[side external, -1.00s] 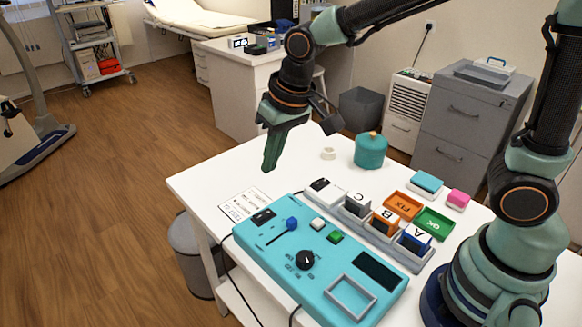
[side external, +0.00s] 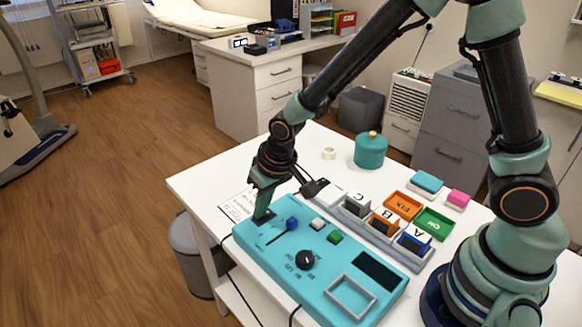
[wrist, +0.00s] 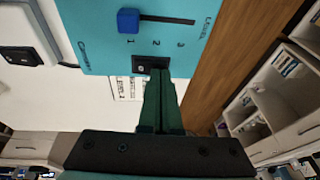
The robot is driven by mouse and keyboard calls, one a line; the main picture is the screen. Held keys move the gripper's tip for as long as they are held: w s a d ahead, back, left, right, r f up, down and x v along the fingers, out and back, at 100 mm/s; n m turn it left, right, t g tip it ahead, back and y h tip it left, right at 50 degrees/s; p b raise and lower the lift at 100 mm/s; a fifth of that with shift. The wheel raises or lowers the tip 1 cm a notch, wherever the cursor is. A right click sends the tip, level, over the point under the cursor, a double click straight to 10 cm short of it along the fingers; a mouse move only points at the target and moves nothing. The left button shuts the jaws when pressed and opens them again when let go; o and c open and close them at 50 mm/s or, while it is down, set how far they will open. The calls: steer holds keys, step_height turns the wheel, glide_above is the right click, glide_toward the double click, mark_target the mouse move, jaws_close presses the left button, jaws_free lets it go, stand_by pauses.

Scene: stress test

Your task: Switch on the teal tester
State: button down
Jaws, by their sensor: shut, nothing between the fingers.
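The teal tester (side external: 275,257) lies on the white table, with a blue slider knob (side external: 292,223), a black dial (side external: 305,260), a white button (side external: 318,223) and a green button (side external: 334,237) on top.
A grey holder with blocks marked C, B and A (side external: 416,239) stands right of the tester. Orange and green trays (side external: 434,223) lie beyond it. A teal lidded pot (side external: 371,152) stands at the back. A printed card (side external: 236,204) lies beside the tester.

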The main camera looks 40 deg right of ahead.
stand_by(0.3)
steer(key=shift+a+f, duration=0.15)
steer(key=shift+f, duration=0.15)
steer(key=shift+d+r, duration=0.15)
steer(key=shift+d, duration=0.65)
steer(key=shift+r, duration=0.1)
steer(key=shift+r, duration=0.25)
steer(key=v, duration=1.3)
steer(key=shift+w+a+r, duration=0.15)
steer(key=shift+w+r, duration=0.1)
steer(key=shift+w, duration=0.05)
